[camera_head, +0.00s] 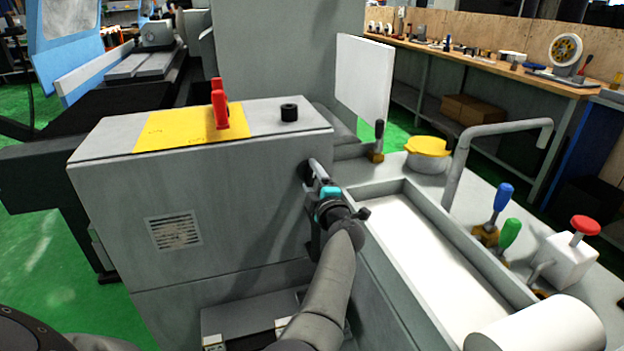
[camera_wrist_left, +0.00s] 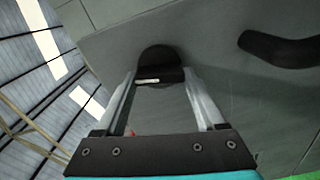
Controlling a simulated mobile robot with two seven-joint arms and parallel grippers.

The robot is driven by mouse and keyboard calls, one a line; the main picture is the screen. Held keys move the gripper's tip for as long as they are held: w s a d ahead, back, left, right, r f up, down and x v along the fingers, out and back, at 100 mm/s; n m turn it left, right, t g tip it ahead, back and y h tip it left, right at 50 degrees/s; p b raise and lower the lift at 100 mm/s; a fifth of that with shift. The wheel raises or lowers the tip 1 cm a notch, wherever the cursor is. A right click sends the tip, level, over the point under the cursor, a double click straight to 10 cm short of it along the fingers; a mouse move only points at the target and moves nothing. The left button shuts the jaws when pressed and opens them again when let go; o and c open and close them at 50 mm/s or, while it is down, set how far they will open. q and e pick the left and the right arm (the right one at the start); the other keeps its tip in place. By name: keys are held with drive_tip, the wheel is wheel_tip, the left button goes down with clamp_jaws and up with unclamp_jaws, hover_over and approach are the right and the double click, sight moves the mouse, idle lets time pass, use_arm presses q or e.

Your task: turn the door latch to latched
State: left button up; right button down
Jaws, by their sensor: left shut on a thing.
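The door latch is a round black knob (camera_wrist_left: 158,57) with a crossbar and a small white mark, set on a grey panel in the left wrist view. In the head view a dark part of the latch (camera_head: 304,172) shows on the right side of the grey cabinet (camera_head: 230,190). My left gripper (camera_head: 315,170) reaches that side from below. In the wrist view its two fingers (camera_wrist_left: 160,78) stand on either side of the crossbar and grip it. The fingers and wrist partly hide the latch in the head view. My right gripper is not in view.
A curved black handle (camera_wrist_left: 282,49) sits on the panel beside the latch. A red lever (camera_head: 219,105) and a black knob (camera_head: 289,113) are on the cabinet top. At right are a trough (camera_head: 430,240), a bent grey pipe (camera_head: 460,165), and blue (camera_head: 503,198) and green (camera_head: 510,234) levers.

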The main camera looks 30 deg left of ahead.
use_arm(q)
drive_tip(key=shift+f+n, duration=0.1)
drive_tip(key=shift+n, duration=1.1)
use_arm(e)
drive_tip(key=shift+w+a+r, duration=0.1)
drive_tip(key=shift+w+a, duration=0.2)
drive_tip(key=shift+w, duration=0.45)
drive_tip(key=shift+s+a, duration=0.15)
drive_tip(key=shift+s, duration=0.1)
use_arm(q)
drive_tip(key=o, duration=1.3)
drive_tip(key=shift+o, duration=0.2)
drive_tip(key=shift+d, duration=0.1)
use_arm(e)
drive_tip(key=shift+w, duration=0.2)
